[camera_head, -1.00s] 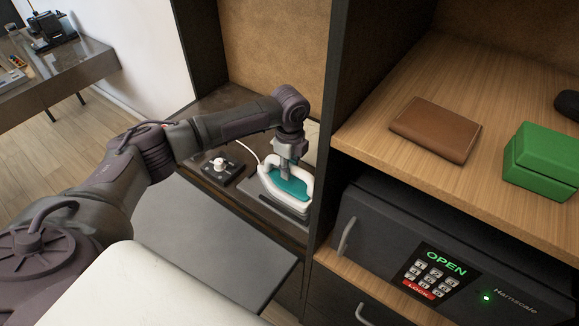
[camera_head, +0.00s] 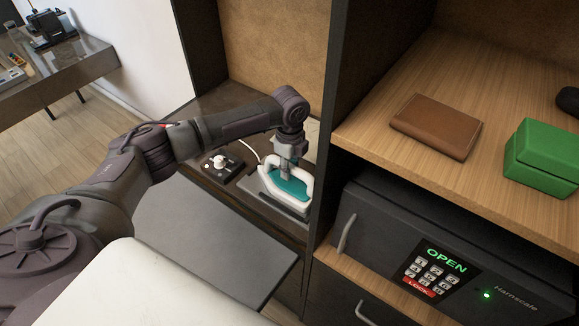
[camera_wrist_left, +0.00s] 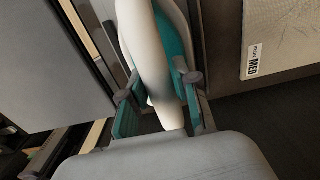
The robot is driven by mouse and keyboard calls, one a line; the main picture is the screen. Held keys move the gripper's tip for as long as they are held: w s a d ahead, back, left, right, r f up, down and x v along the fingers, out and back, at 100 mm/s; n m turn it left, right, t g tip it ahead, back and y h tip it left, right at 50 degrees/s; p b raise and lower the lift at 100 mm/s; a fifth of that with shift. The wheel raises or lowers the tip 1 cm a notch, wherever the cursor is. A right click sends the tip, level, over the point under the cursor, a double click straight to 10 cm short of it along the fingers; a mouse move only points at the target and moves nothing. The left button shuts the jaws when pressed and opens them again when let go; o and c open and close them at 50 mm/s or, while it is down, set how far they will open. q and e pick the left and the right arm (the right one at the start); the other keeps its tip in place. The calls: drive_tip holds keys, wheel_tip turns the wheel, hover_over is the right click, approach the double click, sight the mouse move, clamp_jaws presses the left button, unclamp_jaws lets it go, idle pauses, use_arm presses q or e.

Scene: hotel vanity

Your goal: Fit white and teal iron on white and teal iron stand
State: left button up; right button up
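The white and teal iron (camera_head: 297,190) is low in the dark nook left of the cabinet, with its white handle loop upward. My left gripper (camera_head: 287,178) reaches down onto it from above. In the left wrist view, the white handle of the iron (camera_wrist_left: 158,85) passes between the fingers of the left gripper (camera_wrist_left: 162,103), which appear closed around it. A flat grey piece (camera_head: 290,210) shows beneath the iron. I cannot tell whether this is the stand, or whether the iron rests fully on it. My right gripper is not in view.
A dark box with a white knob (camera_head: 218,161) and a white cord (camera_head: 250,150) lie just left of the iron. The cabinet's upright panel is close on the right. A brown wallet (camera_head: 436,126), a green box (camera_head: 545,157) and a safe (camera_head: 450,235) are further right.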

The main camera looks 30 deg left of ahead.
use_arm(q)
drive_tip(key=o, duration=0.3)
drive_tip(key=shift+o, duration=0.2)
drive_tip(key=shift+s, duration=0.1)
drive_tip(key=shift+f, duration=0.1)
wheel_tip(320, 180, up, 12)
